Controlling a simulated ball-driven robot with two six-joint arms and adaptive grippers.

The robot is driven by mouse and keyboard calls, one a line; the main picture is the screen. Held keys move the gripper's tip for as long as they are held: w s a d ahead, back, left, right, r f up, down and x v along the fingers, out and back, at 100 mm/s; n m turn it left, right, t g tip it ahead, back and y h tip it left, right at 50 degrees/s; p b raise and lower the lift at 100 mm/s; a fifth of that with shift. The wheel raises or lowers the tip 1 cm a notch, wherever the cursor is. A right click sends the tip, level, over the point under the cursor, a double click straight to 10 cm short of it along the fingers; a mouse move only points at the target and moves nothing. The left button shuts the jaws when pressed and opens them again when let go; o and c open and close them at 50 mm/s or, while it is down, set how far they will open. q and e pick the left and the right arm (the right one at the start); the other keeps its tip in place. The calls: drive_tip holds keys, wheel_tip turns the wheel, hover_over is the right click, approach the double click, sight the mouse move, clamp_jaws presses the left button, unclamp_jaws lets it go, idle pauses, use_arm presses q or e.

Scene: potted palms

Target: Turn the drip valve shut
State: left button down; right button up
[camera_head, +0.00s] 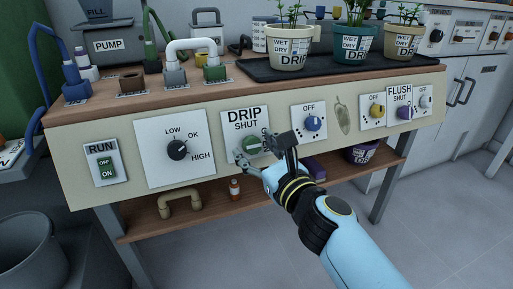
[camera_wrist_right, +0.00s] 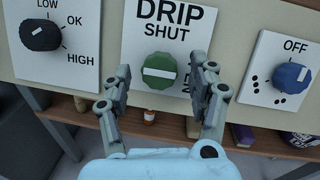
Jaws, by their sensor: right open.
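The drip valve is a green knob (camera_head: 251,147) on a white plate marked DRIP and SHUT (camera_head: 244,118), on the front panel of the bench. In the right wrist view the knob (camera_wrist_right: 159,71) shows a white bar lying about level, with SHUT printed above it. My right gripper (camera_head: 264,150) is in front of the plate, its fingers apart. In the wrist view the two fingers stand left and right of the knob, with gaps; I cannot tell how deep they reach. The right finger partly hides lettering on the plate. My left gripper is not in view.
A black LOW/OK/HIGH dial (camera_head: 177,149) is to the left and a blue OFF knob (camera_head: 314,123) to the right. Potted plants stand on a black tray (camera_head: 256,71) above. A lower shelf (camera_head: 150,225) holds a tan pipe (camera_head: 181,202) and a small orange bottle (camera_head: 235,190).

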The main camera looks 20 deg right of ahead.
drive_tip(key=c, duration=1.1)
drive_tip(key=shift+c, duration=0.2)
